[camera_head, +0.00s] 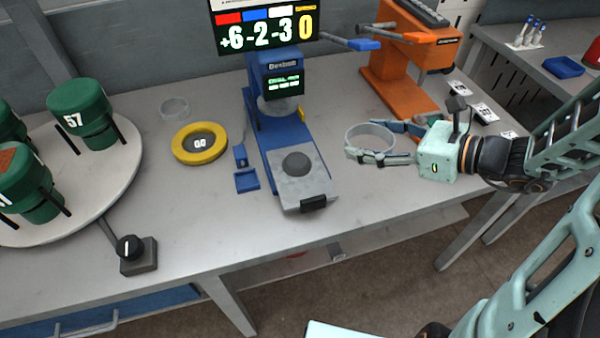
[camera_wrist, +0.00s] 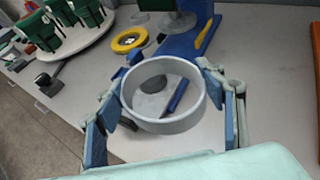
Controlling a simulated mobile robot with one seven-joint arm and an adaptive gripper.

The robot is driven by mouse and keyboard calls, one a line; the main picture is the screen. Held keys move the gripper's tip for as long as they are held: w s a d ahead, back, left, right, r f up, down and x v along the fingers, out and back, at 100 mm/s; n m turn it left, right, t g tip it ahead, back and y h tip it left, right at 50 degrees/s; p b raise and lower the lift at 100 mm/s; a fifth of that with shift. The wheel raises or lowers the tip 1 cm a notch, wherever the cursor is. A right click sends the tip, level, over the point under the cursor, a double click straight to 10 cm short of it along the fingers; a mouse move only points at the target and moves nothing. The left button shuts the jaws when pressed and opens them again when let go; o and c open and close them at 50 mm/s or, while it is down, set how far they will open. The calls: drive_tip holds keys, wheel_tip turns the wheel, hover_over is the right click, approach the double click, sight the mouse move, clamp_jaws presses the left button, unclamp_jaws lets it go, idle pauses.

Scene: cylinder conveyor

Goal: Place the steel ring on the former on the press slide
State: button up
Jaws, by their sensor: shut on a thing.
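The steel ring (camera_head: 370,133) is a thin grey hoop held between the two fingers of my gripper (camera_head: 385,142). In the wrist view the ring (camera_wrist: 164,122) sits between the blue finger pads of my gripper (camera_wrist: 166,100), one on each side. The former (camera_head: 297,163) is a dark grey dome on the light plate of the press slide (camera_head: 303,188), at the front of the blue press (camera_head: 258,115). The ring is to the right of the former and apart from it. In the wrist view the slide plate shows through the ring's opening.
A yellow ring-shaped pad (camera_head: 182,155) marked 60 and a clear ring (camera_head: 174,106) lie left of the press. A turntable (camera_head: 120,188) with green containers stands at far left, near a black knob (camera_head: 130,246). An orange press (camera_head: 390,65) stands behind my gripper.

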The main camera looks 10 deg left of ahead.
sight(289, 157)
drive_tip(key=s+a+n+g+b, duration=0.2)
drive_tip(key=s+a+b, duration=0.1)
drive_tip(key=s+a, duration=0.55)
drive_tip(key=shift+y, duration=0.3)
drive_tip(key=w+a+f, duration=0.2)
drive_tip(key=w+f, duration=0.1)
drive_tip(key=w+a+f, duration=0.2)
drive_tip(key=w+f, duration=0.1)
drive_tip(key=w, duration=0.1)
drive_tip(key=w+a+f, duration=0.2)
drive_tip(key=w+a, duration=0.1)
drive_tip(key=shift+w+f, duration=0.25)
drive_tip(key=shift+f, duration=0.15)
drive_tip(key=shift+w+f, duration=0.1)
drive_tip(key=shift+f, duration=0.05)
drive_tip(key=shift+a+f, duration=0.1)
drive_tip(key=shift+f, duration=1.5)
